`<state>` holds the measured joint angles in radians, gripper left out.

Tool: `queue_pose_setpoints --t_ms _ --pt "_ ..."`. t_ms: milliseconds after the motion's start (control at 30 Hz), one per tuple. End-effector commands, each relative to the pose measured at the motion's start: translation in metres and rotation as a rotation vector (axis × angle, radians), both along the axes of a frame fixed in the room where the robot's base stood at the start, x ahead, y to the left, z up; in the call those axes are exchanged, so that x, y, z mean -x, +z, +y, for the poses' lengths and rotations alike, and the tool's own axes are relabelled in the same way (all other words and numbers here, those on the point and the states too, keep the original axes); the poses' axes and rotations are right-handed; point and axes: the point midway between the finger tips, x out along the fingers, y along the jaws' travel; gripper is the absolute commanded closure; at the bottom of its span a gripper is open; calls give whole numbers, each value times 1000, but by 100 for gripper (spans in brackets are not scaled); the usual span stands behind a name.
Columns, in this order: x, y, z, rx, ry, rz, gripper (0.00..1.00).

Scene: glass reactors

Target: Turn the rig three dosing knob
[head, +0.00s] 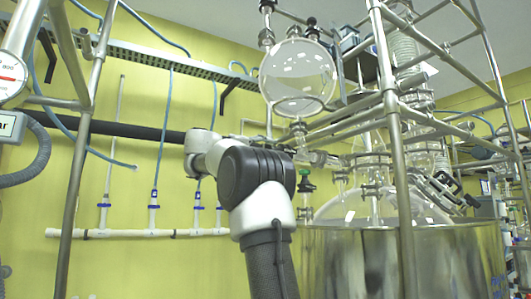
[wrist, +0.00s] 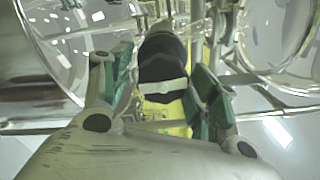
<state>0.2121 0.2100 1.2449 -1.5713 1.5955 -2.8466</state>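In the wrist view my gripper (wrist: 163,88) has its two green-padded fingers spread apart. A black knob-like part with a pale band (wrist: 163,65) shows in the gap between them, slightly beyond the pads. Narrow gaps seem to remain on both sides, and I cannot tell whether either pad touches it. Whether this part is the rig three dosing knob is not clear. In the head view I cannot make out my gripper. My arm's grey and white joint (head: 255,180) hides part of the scene. A small green-topped dark fitting (head: 304,184) stands just right of that joint.
A large steel vessel (head: 350,265) with glassware stands at right behind metal frame posts (head: 391,120). A round glass flask (head: 298,78) hangs above. Blue hoses and a white pipe (head: 130,233) run along the yellow wall. In the wrist view, glass and metal rods crowd the gripper.

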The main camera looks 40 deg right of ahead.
Motion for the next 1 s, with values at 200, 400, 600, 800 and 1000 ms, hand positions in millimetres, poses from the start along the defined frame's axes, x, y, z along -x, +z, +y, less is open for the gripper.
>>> queue_pose_setpoints --t_ms 200,400,600,800,1000 --pt "0 1 0 2 1 -2 34" --pt "-2 1 8 3 2 -2 34" --pt "-12 1 46 2 5 -2 34" --pt "-22 1 88 2 5 -1 34" --pt "-28 1 113 2 2 0 34"
